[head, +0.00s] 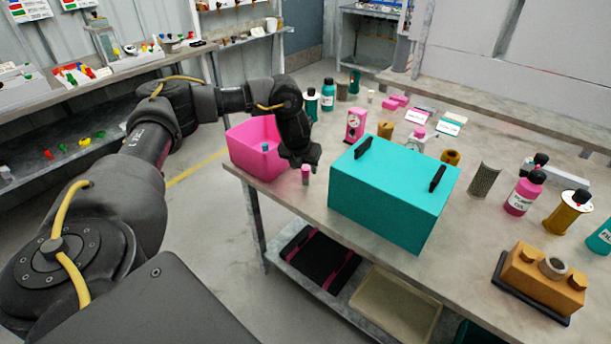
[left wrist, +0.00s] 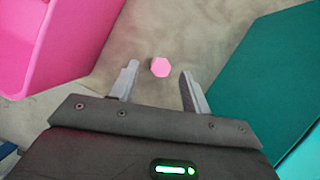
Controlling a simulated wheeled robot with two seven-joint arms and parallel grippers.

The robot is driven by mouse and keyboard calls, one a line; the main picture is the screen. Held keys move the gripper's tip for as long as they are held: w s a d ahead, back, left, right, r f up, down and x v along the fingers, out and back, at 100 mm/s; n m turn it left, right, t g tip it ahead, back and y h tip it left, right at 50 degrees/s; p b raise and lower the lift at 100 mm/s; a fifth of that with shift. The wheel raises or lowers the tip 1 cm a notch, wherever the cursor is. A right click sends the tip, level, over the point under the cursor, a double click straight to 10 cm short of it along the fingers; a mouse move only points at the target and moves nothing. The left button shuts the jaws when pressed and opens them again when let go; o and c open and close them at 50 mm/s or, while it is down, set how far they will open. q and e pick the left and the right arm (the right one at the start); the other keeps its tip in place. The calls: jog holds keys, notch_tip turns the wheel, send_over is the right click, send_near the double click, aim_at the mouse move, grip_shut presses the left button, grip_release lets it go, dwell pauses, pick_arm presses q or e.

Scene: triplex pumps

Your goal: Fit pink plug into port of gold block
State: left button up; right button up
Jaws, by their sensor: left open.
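The pink plug (head: 305,174) stands upright on the table near its front edge, between a pink bin and a teal box. In the left wrist view its pink hexagonal top (left wrist: 160,67) shows between and slightly beyond my open fingers. My left gripper (head: 305,160) is above the plug in the head view; it also shows in the left wrist view (left wrist: 158,85), open and empty. The gold block (head: 543,278) sits on a dark base at the table's right front, with a round grey-rimmed port (head: 552,266) on top. My right gripper is not in view.
The pink bin (head: 257,146) is left of the plug and the teal box (head: 392,190) with black handles is right of it. Bottles, including a pink one (head: 524,193), stand behind the gold block. Bare table lies between box and block.

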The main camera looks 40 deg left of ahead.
aim_at(306, 176)
pick_arm(q)
jog(key=shift+x, duration=1.2)
jog(key=shift+c, duration=0.8)
grip_shut()
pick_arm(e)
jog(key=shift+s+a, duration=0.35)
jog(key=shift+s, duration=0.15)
